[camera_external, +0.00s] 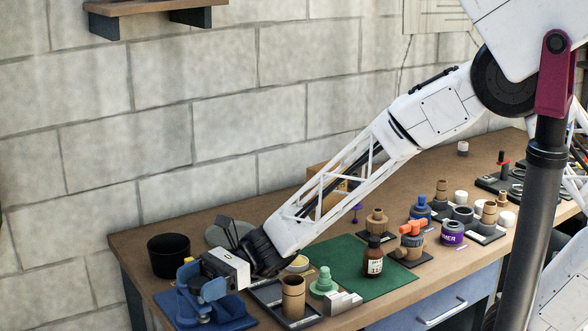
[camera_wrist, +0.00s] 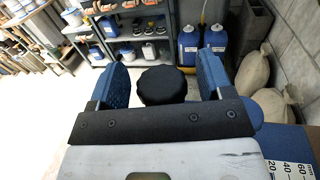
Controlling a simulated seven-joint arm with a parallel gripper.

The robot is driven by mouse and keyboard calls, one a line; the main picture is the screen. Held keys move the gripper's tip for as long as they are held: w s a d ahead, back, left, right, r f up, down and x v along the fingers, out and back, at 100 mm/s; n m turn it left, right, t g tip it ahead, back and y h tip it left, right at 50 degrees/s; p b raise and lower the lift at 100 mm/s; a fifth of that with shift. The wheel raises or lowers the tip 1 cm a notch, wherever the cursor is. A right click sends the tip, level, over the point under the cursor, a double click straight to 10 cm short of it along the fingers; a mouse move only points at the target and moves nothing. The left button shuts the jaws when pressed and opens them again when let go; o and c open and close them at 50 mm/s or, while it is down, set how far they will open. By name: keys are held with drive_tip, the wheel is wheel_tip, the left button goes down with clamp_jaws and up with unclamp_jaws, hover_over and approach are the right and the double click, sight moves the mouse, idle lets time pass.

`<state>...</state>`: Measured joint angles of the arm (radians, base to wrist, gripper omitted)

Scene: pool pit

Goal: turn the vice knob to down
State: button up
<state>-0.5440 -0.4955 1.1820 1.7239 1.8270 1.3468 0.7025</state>
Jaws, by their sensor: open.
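The vice knob (camera_wrist: 162,85) is black with a scalloped rim and shows in the wrist view. My gripper (camera_wrist: 163,64) is open, with one blue finger on each side of the knob. Gaps show between the knob and both fingers, so it is not clamped. In the external view the blue vice (camera_external: 196,308) stands at the left front end of the bench. My gripper (camera_external: 202,282) is right at the vice there, and blue fingers and blue vice overlap. I cannot pick out the knob in that view.
On the wooden bench (camera_external: 140,240), a black pot (camera_external: 168,256) stands behind the vice. A dark tray with a brown cup (camera_external: 293,296) lies right of it. A green mat (camera_external: 345,258) and several jars lie further right. In the wrist view, shelves (camera_wrist: 135,45) stand beyond.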

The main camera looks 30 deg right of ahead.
drive_tip(key=c, duration=0.9)
drive_tip(key=shift+m+t, duration=0.5)
drive_tip(key=shift+t, duration=0.3)
drive_tip(key=shift+s+m+t, duration=0.1)
drive_tip(key=shift+m+t, duration=1.05)
drive_tip(key=shift+t, duration=0.65)
drive_tip(key=shift+m+t, duration=1.15)
drive_tip(key=shift+t, duration=0.65)
drive_tip(key=shift+r+m+t+h, duration=0.1)
drive_tip(key=shift+m+t+h, duration=0.5)
drive_tip(key=shift+m+t, duration=0.5)
drive_tip(key=shift+t+h, duration=0.3)
drive_tip(key=shift+t, duration=0.3)
drive_tip(key=o, duration=0.9)
